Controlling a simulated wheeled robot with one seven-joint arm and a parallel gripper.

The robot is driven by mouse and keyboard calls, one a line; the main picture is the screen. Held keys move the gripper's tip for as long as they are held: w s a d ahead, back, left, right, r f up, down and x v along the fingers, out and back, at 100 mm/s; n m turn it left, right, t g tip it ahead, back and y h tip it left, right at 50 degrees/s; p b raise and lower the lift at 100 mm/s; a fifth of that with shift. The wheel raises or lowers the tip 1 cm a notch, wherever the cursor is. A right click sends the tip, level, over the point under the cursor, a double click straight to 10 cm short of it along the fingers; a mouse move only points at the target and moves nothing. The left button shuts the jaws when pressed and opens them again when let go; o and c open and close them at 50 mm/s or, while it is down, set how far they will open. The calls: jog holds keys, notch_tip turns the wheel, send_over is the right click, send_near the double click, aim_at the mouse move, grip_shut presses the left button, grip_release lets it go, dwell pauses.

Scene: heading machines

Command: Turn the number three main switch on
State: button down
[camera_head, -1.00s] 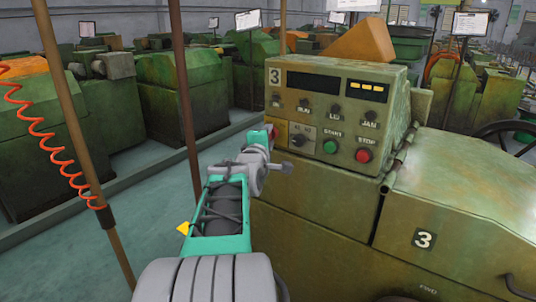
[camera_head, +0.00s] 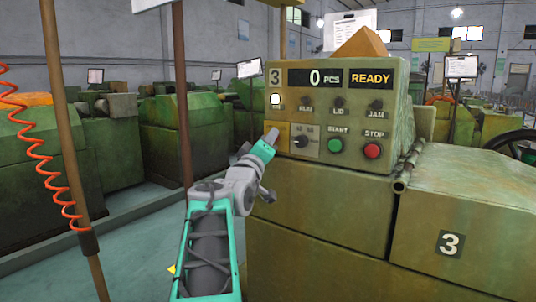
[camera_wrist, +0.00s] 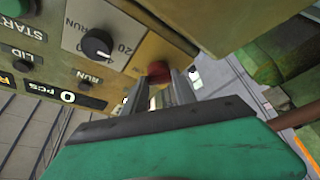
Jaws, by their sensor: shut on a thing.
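Machine number three's control panel (camera_head: 325,118) faces me in the head view. Its display (camera_head: 340,78) reads "0 PCS READY", and a white lamp (camera_head: 275,99) at its left is lit. In the wrist view, the red main switch knob (camera_wrist: 159,71) sits on a yellow plate. My gripper (camera_wrist: 162,88) is shut on this knob, one finger to each side. In the head view my gripper (camera_head: 270,138) reaches the panel's lower left corner and hides most of the knob.
A black selector dial (camera_head: 299,141) is close to the right of my gripper. The green START button (camera_head: 335,145) and red STOP button (camera_head: 372,151) lie farther right. A brown post (camera_head: 183,95) and an orange coiled hose (camera_head: 45,150) stand at left.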

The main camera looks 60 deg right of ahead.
jog(key=shift+m+b, duration=0.4)
jog(key=shift+m, duration=0.2)
jog(key=c, duration=1)
grip_release()
jog(key=w+v, duration=0.1)
jog(key=v, duration=0.6)
jog(key=shift+s+a+f+p, duration=0.2)
jog(key=shift+s+a+p, duration=0.15)
jog(key=shift+s, duration=0.1)
